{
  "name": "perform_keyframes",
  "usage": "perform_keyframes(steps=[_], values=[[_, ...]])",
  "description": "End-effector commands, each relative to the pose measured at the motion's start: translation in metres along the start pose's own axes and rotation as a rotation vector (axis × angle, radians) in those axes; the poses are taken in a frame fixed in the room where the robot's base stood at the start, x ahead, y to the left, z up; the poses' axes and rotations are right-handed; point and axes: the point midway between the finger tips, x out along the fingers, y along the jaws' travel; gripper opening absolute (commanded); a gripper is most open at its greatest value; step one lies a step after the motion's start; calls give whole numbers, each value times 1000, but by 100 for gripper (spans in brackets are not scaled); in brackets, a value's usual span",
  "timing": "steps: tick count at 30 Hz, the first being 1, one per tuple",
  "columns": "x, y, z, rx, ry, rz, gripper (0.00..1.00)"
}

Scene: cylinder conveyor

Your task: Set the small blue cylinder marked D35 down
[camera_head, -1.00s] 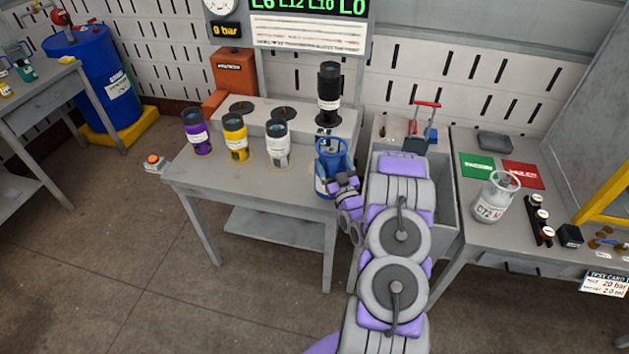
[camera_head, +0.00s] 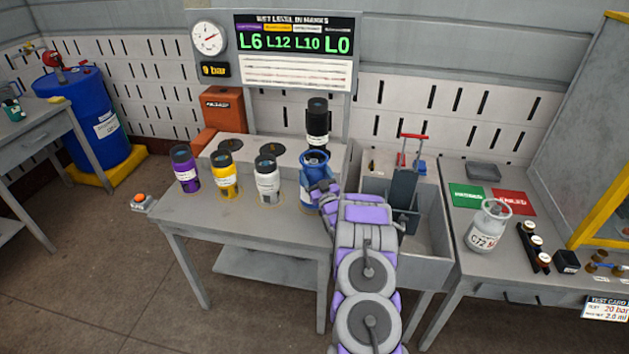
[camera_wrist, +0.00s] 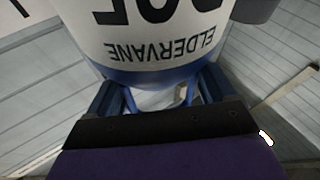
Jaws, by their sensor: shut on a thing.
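The small blue cylinder (camera_head: 314,162) with a blue collar on top is upright at the right end of the grey table (camera_head: 190,215). My gripper (camera_head: 320,190) is shut on it from the front right and covers part of its body. In the wrist view the cylinder (camera_wrist: 150,45) fills the top, with a white label reading ELDERVANE upside down. Large characters above that are cut off, so I cannot read the mark fully. My gripper's fingers (camera_wrist: 160,95) are on either side of it. I cannot tell whether its base touches the table.
Purple (camera_head: 185,170), yellow (camera_head: 225,177) and white (camera_head: 267,180) cylinders stand in a row to the left. A black cylinder (camera_head: 317,123) stands just behind.

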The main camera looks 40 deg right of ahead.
Motion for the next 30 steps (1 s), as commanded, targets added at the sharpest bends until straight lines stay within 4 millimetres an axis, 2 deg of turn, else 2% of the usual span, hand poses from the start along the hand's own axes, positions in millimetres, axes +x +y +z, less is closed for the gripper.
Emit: perform_keyframes(steps=[4, 12, 19, 27, 28, 30], values=[[11, 3, 3, -2, 4, -1, 0], [18, 4, 6, -1, 5, 0, 0], [7, 0, 38, 1, -1, 1, 0], [7, 0, 40, 0, 1, 1, 0], [6, -1, 41, 0, 0, 0, 86], [6, -1, 41, 1, 0, 0, 93]])
